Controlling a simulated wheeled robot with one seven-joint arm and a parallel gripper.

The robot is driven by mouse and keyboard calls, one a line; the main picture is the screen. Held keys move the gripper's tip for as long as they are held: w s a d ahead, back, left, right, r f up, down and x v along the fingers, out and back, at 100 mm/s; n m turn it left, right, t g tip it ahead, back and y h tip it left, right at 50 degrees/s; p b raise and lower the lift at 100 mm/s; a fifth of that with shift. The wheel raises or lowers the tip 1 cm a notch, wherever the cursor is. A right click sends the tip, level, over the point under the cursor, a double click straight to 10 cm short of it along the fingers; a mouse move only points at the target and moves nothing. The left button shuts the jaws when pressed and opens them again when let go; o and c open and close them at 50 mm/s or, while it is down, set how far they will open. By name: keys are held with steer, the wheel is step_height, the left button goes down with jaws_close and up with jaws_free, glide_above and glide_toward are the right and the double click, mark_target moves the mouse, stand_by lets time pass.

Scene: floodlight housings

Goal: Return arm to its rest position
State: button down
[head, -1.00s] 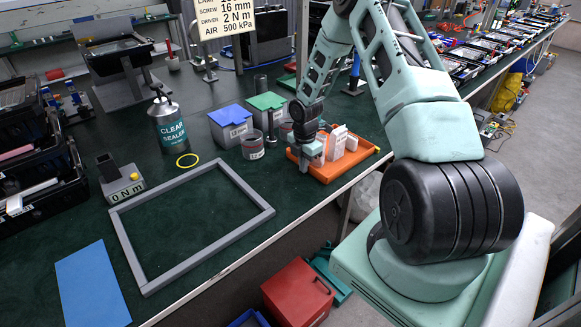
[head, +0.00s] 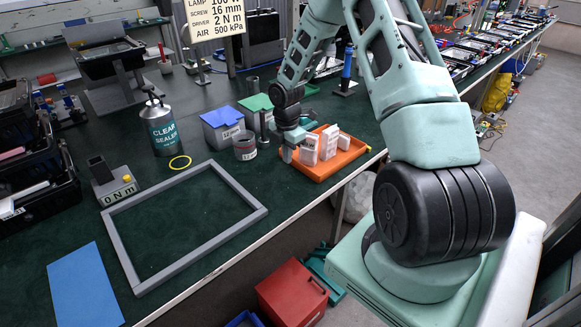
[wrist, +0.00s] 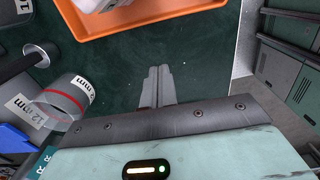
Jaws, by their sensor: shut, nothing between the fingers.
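My gripper (head: 288,156) is over the green bench just left of the orange tray (head: 340,170). In the wrist view my gripper's fingers (wrist: 158,82) are pressed together with nothing between them, over bare green bench top. The orange tray also shows at the top of the wrist view (wrist: 150,32), ahead of the fingers. White boxes (head: 328,143) stand in the tray. My arm reaches from its base at the right across the bench edge.
A clear jar (head: 245,147) with a red band, a blue-lidded bin (head: 222,122) and a green-lidded bin (head: 256,103) stand left of my gripper. A grey frame (head: 195,262) and a blue mat (head: 85,288) lie nearer. A red box (head: 293,292) is below the bench edge.

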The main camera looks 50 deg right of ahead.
step_height(320, 180, up, 4)
steer(key=shift+r, duration=0.1)
steer(key=s+a+r+m, duration=0.25)
steer(key=a+r, duration=0.25)
steer(key=a, duration=0.7)
steer(key=s+a+r+m, duration=0.1)
steer(key=s+a+r, duration=0.3)
steer(key=a, duration=0.8)
steer(key=s+a+r+m, duration=0.3)
steer(key=s+a, duration=0.4)
steer(key=s, duration=0.3)
steer(key=s+a+r+m, duration=0.3)
steer(key=s+a, duration=0.3)
steer(key=s, duration=0.5)
steer(key=shift+a+r+y, duration=0.3)
steer(key=shift+a+r, duration=0.05)
steer(key=shift+r, duration=0.15)
